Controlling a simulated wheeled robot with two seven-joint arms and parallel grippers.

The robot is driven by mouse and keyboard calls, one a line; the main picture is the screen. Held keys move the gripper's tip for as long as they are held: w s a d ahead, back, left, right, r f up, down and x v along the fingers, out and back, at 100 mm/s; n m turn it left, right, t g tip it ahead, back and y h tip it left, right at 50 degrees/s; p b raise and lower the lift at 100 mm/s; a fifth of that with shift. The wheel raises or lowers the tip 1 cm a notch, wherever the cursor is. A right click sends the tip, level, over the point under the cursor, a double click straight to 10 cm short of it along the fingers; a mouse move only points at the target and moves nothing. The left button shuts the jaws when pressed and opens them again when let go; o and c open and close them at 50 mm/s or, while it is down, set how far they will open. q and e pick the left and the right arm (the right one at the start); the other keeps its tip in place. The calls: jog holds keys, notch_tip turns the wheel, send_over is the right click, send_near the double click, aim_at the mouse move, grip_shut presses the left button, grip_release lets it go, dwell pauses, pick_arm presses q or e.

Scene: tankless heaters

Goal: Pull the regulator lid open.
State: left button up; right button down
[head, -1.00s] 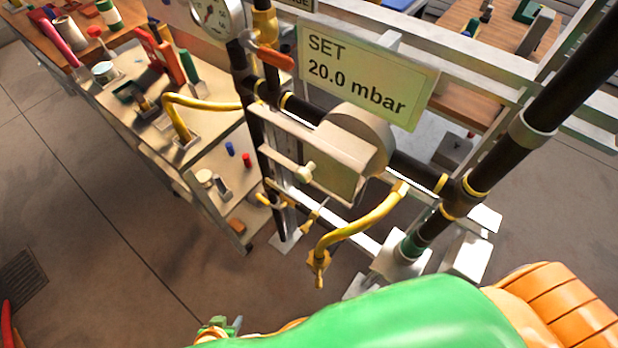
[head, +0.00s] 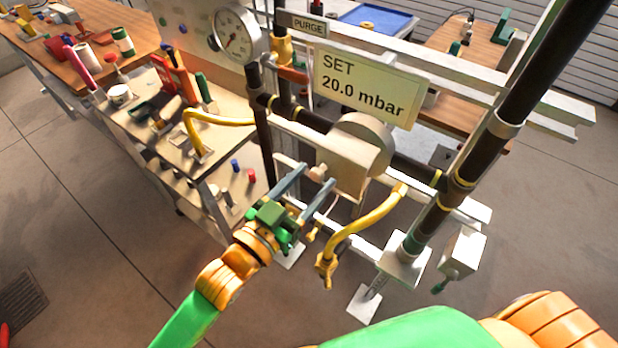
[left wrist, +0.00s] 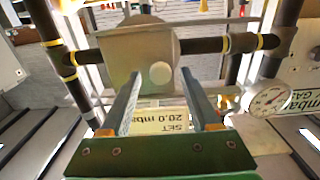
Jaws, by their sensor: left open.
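The regulator on the dark pipe has a round grey housing (head: 372,138) with a flat beige lid (head: 348,168) on its front. A small pale round knob (head: 317,171) sticks out from the lid. My left gripper (head: 318,175) is open, its two blue-grey fingers pointing at the lid with the knob between their tips. In the left wrist view, the lid (left wrist: 125,68) looks closed, and the knob (left wrist: 160,73) shows between the open fingers (left wrist: 161,72). I cannot tell whether the tips reach past it. My right gripper is not in view.
A "SET 20.0 mbar" sign (head: 366,88) stands above the regulator, with a pressure gauge (head: 237,34) to its left. A yellow bent pipe (head: 365,228) curves just right of my gripper. A workbench with tools (head: 160,115) stands left.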

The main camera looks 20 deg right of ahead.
pick_arm(q)
grip_shut()
jog(key=shift+a, duration=0.1)
dwell(1.3)
